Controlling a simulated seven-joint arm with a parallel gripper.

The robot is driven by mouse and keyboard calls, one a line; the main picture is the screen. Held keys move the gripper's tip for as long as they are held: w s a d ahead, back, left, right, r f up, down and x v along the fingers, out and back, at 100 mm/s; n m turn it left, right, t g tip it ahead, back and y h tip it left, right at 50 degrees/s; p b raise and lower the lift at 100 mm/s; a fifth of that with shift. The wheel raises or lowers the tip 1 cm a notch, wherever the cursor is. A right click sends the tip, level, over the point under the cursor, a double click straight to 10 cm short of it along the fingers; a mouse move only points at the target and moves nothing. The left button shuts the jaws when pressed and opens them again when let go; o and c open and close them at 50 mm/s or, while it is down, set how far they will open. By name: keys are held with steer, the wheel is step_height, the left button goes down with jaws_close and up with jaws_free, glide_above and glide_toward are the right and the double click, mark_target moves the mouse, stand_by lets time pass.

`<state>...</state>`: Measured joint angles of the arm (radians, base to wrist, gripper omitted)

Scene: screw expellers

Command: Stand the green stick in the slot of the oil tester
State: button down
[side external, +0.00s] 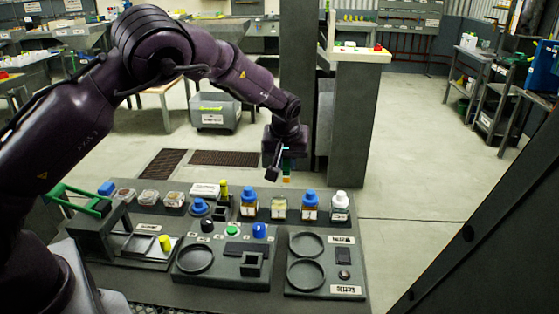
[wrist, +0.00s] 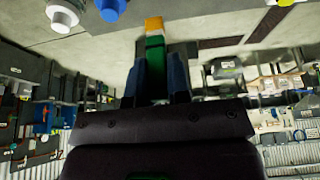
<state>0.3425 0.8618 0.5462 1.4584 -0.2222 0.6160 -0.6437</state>
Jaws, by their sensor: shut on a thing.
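The green stick (wrist: 155,60) is clasped between the two fingers of my gripper (wrist: 154,68) in the wrist view; its yellow-orange end sticks out past the fingertips. In the side view only small bits of the stick (side external: 287,178) show below my gripper (side external: 284,168), which hangs above and behind the bottle row, clear of the bench. A dark middle panel (side external: 222,276) carries a ring, a green button, a blue knob and a small block with a square opening (side external: 252,264). It looks like the oil tester, but I cannot read a label on it.
Bottles with blue caps (side external: 309,207) and one with a white cap (side external: 340,206) stand along the back right. A yellow-capped post (side external: 223,190) stands left of them. A panel labelled Kettle (side external: 325,265) lies right; a green-handled frame (side external: 75,198) stands left.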

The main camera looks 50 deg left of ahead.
steer(key=s+d+r+m, duration=0.2)
steer(key=s+d, duration=0.5)
steer(key=d, duration=0.5)
steer(key=shift+s+a+f+n, duration=0.35)
steer(key=shift+s+f, duration=0.8)
steer(key=shift+s, duration=0.6)
steer(key=shift+s+a+f+n, duration=0.35)
steer(key=shift+s+f, duration=0.8)
steer(key=shift+s, duration=0.6)
steer(key=shift+s+a+f+n, duration=0.35)
steer(key=shift+s+f, duration=0.8)
steer(key=shift+s, duration=0.6)
steer(key=shift+f, duration=0.65)
steer(key=shift+f, duration=0.7)
steer(key=shift+f, duration=0.15)
steer(key=shift+f, duration=0.35)
